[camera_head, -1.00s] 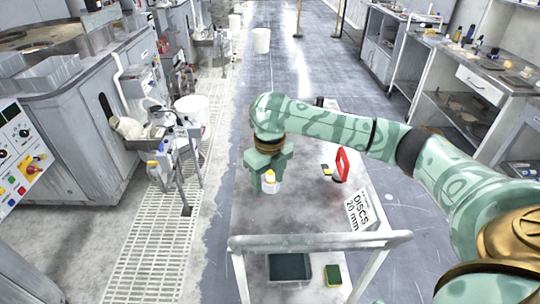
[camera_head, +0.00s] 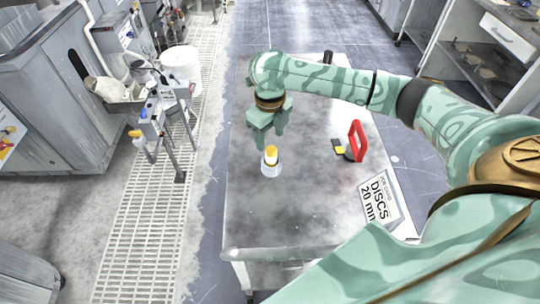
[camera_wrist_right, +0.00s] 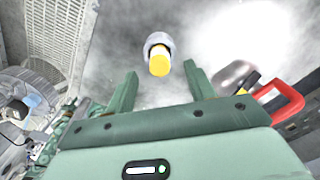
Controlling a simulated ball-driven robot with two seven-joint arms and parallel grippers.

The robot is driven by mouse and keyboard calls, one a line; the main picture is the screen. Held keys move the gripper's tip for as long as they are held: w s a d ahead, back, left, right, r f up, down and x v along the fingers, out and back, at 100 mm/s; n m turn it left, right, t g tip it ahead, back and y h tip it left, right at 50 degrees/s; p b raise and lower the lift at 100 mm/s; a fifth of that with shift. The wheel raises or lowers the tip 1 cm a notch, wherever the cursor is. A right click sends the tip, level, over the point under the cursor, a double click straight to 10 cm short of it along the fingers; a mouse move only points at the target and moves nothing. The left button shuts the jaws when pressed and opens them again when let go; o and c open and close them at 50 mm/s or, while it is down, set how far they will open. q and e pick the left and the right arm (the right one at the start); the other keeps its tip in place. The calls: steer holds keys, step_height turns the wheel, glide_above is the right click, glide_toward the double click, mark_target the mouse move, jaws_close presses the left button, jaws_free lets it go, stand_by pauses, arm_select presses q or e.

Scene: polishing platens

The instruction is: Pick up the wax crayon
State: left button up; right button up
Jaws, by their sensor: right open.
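The wax crayon appears to be the upright yellow cylinder (camera_head: 271,153) on the grey cart top, with a pale, wider base below it. I cannot tell whether that base is part of it or a separate holder. It also shows in the right wrist view (camera_wrist_right: 158,63), just beyond the fingertips and roughly centred between them. My right gripper (camera_head: 269,141) is open and empty. It points down, above and behind the yellow cylinder in the head view; its two fingers also show in the wrist view (camera_wrist_right: 160,82). My left gripper is not in view.
On the cart top (camera_head: 300,215), a red handle (camera_head: 358,140) and a small black-and-yellow item (camera_head: 340,148) sit right of the cylinder. A "DISCS 20 mm" sign (camera_head: 381,200) stands near the right edge. The cart's front left is clear. A white bucket (camera_head: 182,70) stands left.

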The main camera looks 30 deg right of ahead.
mark_target(271, 149)
step_height(271, 149, down, 2)
steer(key=shift+s+f, duration=0.1)
steer(key=f, duration=0.1)
steer(key=f+b, duration=0.2)
steer(key=f, duration=0.1)
steer(key=shift+s, duration=0.3)
steer(key=shift+f+b, duration=0.35)
steer(key=shift+f, duration=0.1)
steer(key=shift+r, duration=0.1)
steer(key=shift+c, duration=1.2)
steer(key=c, duration=0.8)
